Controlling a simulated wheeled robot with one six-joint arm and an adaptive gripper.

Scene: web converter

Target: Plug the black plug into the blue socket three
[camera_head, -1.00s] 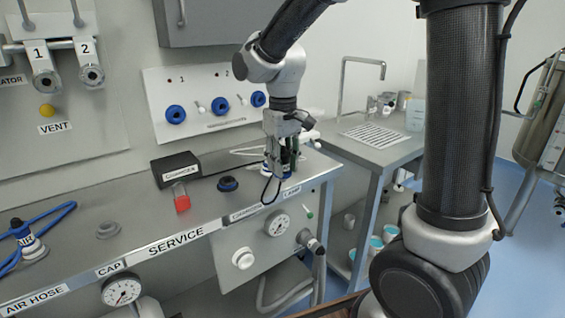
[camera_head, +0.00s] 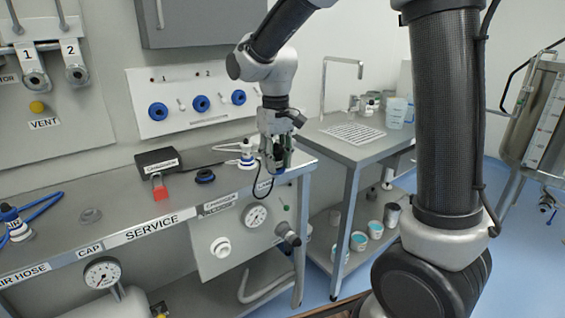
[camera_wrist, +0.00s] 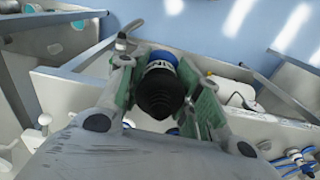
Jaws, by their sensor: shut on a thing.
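My gripper (camera_head: 276,166) is shut on the black plug, near the right end of the service bench, close to its front edge. In the wrist view the black plug (camera_wrist: 160,95) shows a ribbed black body with a white and blue band, between the green-padded fingers (camera_wrist: 162,88). A dark cable loop hangs below the gripper in the head view. Three blue sockets sit on the white wall panel: the left one (camera_head: 158,111), the middle one (camera_head: 201,103) and the right one (camera_head: 239,97). Numbers 1 and 2 are readable; any number for the right socket is hidden behind my arm.
On the bench (camera_head: 125,210) are a black box with a red part (camera_head: 158,166), a dark blue ring fitting (camera_head: 205,176) and a white fitting (camera_head: 247,155) just left of the gripper. A side table (camera_head: 345,150) with a tap stands to the right.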

